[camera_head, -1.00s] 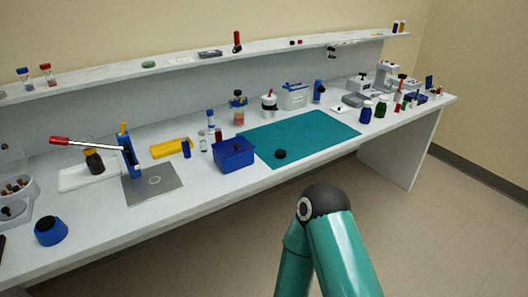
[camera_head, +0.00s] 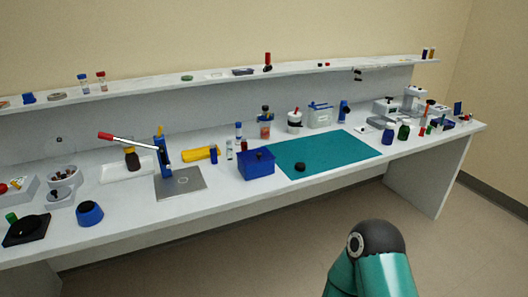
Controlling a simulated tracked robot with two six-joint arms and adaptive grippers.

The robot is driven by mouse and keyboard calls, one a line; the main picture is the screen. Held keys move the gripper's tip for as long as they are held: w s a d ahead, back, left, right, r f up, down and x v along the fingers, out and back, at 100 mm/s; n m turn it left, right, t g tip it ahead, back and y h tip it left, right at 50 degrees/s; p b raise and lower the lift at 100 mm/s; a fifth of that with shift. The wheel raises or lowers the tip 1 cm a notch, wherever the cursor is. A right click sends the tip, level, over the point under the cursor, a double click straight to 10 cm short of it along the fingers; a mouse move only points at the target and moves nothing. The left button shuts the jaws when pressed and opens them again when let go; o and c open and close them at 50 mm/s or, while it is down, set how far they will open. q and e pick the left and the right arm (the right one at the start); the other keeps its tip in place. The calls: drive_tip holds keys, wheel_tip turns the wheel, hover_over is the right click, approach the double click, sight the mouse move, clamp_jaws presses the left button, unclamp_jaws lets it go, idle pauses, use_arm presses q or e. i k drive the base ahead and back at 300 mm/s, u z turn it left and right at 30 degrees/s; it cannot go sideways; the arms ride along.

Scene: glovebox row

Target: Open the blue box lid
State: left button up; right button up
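The blue box (camera_head: 256,165) stands on the white bench near its front edge, at the left front corner of the teal mat (camera_head: 325,150). Its blue lid (camera_head: 255,155) appears to be on and shut. A teal arm link of mine with a dark joint cap rises from the bottom right, well short of the bench. Neither of my grippers shows in this view.
Left of the box are small bottles (camera_head: 230,149), a yellow item (camera_head: 200,153) and a grey plate with a red-handled lever press (camera_head: 180,182). A black round piece (camera_head: 300,167) lies on the mat, right of the box. The mat is otherwise mostly clear.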

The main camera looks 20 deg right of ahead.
sight(252, 156)
drive_tip(key=u, duration=0.05)
drive_tip(key=i, duration=1)
drive_tip(key=z, duration=0.05)
